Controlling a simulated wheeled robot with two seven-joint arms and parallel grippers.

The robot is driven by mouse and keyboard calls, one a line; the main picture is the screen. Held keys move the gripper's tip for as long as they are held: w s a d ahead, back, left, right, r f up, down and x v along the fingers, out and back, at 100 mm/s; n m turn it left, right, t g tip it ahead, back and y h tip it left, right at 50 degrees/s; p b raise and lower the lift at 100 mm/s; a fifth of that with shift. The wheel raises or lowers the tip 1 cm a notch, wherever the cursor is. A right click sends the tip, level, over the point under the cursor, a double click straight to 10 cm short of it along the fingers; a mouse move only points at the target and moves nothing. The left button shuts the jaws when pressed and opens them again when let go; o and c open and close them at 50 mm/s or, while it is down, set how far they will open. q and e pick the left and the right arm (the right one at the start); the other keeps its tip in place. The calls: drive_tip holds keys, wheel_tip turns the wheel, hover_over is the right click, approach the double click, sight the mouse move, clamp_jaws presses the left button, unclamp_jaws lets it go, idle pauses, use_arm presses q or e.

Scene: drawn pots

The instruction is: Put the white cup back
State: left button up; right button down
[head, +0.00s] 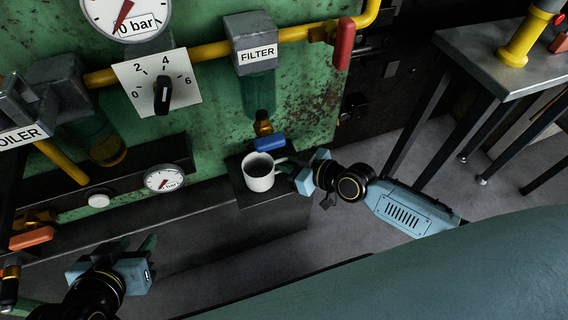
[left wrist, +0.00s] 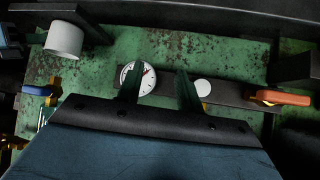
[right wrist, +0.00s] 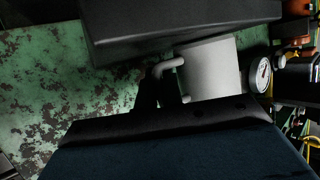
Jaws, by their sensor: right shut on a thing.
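The white cup (head: 259,172) is upright at the dark ledge (head: 285,196) below the filter's blue-handled tap (head: 270,143); inside it looks dark. My right gripper (head: 291,172) comes from the right and is shut on the cup's handle. In the right wrist view the cup (right wrist: 208,68) shows beside my fingers (right wrist: 158,85), its handle between them. Whether the cup's base touches the ledge is unclear. My left gripper (head: 148,243) is at the lower left, away from the cup. The left wrist view shows its fingers (left wrist: 160,85) apart and empty, with the cup (left wrist: 63,40) at upper left.
The green machine carries a dial knob (head: 162,95), a small gauge (head: 165,179), a white button (head: 99,199), an orange handle (head: 31,239) and a red handle (head: 344,43). A grey table (head: 500,50) stands at upper right. Open floor lies between.

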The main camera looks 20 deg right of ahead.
use_arm(q)
drive_tip(key=shift+w+r, duration=0.1)
drive_tip(key=shift+w+d+r+t, duration=0.15)
drive_tip(key=shift+w+r+t, duration=0.05)
drive_tip(key=shift+t, duration=0.1)
use_arm(e)
drive_tip(key=shift+f, duration=0.1)
use_arm(q)
drive_tip(key=shift+w+d+r, duration=0.1)
drive_tip(key=shift+r, duration=0.05)
use_arm(e)
drive_tip(key=c, duration=1.5)
unclamp_jaws()
drive_tip(key=shift+c, duration=0.2)
